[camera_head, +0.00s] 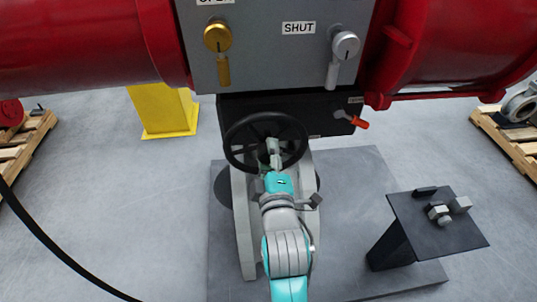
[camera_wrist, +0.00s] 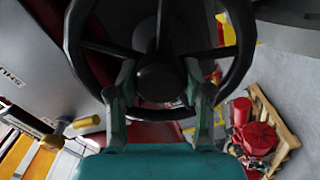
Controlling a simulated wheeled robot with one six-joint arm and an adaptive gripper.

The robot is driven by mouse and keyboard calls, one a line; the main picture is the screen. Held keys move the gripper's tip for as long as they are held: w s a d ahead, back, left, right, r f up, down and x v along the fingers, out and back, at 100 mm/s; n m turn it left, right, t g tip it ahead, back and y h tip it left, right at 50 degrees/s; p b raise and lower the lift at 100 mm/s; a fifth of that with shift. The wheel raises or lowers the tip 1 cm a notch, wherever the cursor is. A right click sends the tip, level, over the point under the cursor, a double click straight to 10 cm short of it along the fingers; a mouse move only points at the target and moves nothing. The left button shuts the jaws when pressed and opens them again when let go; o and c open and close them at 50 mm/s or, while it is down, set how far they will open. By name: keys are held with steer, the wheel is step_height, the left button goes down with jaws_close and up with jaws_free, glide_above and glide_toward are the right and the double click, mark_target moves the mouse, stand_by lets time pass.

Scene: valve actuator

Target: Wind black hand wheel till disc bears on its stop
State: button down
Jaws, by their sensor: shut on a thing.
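The black hand wheel (camera_head: 297,133) stands in front of the dark housing under the grey panel. My gripper (camera_head: 274,158) reaches into the middle of the wheel from the front. In the wrist view, the wheel (camera_wrist: 235,72) fills the upper middle. The two fingers of my gripper (camera_wrist: 160,88) stand on either side of its round hub, and the gripper is shut on the wheel. The exact contact at the fingertips is partly hidden. The disc and its stop cannot be made out in either view.
A grey panel (camera_head: 262,62) above carries a brass lever (camera_head: 219,50) and a silver lever (camera_head: 343,55) by a SHUT label. A dark stand (camera_head: 440,240) with metal parts is at lower right. Floor at left is mostly clear.

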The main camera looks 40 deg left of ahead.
steer(key=shift+f, duration=0.1)
stand_by(0.7)
steer(key=shift+c, duration=2.4)
jaws_free()
steer(key=v, duration=1.2)
